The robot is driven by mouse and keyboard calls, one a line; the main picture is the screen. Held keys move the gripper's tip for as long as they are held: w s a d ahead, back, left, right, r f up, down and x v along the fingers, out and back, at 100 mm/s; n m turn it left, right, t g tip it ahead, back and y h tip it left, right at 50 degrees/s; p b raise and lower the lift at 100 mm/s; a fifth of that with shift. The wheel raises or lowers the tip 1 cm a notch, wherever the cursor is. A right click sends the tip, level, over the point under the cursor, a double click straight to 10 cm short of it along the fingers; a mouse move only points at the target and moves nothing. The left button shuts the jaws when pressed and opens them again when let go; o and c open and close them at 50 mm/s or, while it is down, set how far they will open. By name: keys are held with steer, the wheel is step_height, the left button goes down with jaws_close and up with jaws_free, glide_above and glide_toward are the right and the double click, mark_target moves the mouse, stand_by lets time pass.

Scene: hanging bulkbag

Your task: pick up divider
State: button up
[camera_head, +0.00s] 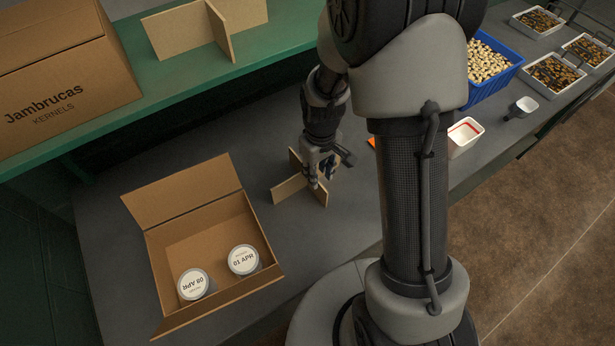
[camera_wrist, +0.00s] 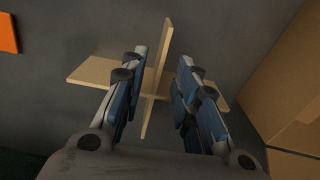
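A cross-shaped cardboard divider (camera_head: 290,187) stands on the grey table to the right of the open box. My gripper (camera_head: 318,178) is right at it, coming from above. In the wrist view the fingers of my gripper (camera_wrist: 160,90) are spread apart, with one upright panel of the divider (camera_wrist: 164,45) between them. Gaps show on both sides of that panel, so the fingers are not closed on it. The crossing panel runs out to left and right behind the fingers. A second divider (camera_head: 188,32) stands on the green shelf at the back.
An open cardboard box (camera_head: 190,205) holding two white-lidded jars (camera_head: 243,260) stands left of the divider. A closed box (camera_head: 60,75) sits on the green shelf (camera_head: 165,85). A blue crate (camera_head: 512,67), a small white tray (camera_head: 464,140) and an orange item (camera_head: 371,142) lie to the right.

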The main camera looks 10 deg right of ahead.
steer(key=b, duration=0.2)
glide_above(317, 196)
steer(key=f, duration=0.5)
steer(key=shift+w+d+f, duration=0.1)
steer(key=shift+w, duration=0.15)
jaws_close()
